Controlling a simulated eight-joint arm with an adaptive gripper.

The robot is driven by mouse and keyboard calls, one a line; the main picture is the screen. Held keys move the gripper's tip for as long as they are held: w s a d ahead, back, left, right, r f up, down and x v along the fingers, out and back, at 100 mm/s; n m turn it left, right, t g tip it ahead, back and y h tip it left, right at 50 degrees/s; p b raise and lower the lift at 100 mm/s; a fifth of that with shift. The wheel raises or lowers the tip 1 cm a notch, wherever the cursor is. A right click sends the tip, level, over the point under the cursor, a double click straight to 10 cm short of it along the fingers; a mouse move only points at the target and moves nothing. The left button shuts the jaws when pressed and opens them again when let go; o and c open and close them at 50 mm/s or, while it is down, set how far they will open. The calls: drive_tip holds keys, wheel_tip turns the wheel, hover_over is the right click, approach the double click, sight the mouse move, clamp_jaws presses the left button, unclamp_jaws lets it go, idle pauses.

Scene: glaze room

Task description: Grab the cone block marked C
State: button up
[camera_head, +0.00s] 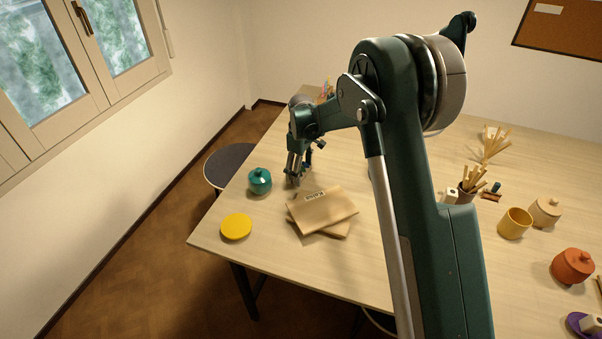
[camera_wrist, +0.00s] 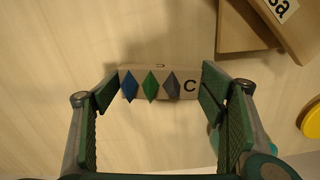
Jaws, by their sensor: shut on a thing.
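The cone block marked C (camera_wrist: 159,84) is a pale block with a blue, a green and a grey cone on its face and a black C at the right end. In the wrist view it spans between the green pads of my gripper (camera_wrist: 160,92), which is shut on its two ends. In the head view my gripper (camera_head: 293,180) points down at the table, between the teal jar and the boards. The block is not clearly made out there. I cannot tell whether it touches the table.
Stacked wooden boards (camera_head: 324,207) lie close to my gripper, with a teal lidded jar (camera_head: 260,181) on its left. A yellow disc (camera_head: 236,227) lies near the table's left edge. A yellow mug (camera_head: 514,223), an orange jar (camera_head: 572,266) and a stick holder (camera_head: 467,193) stand right.

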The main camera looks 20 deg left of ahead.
wheel_tip(320, 180, up, 9)
drive_tip(key=shift+r, duration=0.15)
idle(0.4)
drive_tip(key=shift+r, duration=0.1)
idle(0.4)
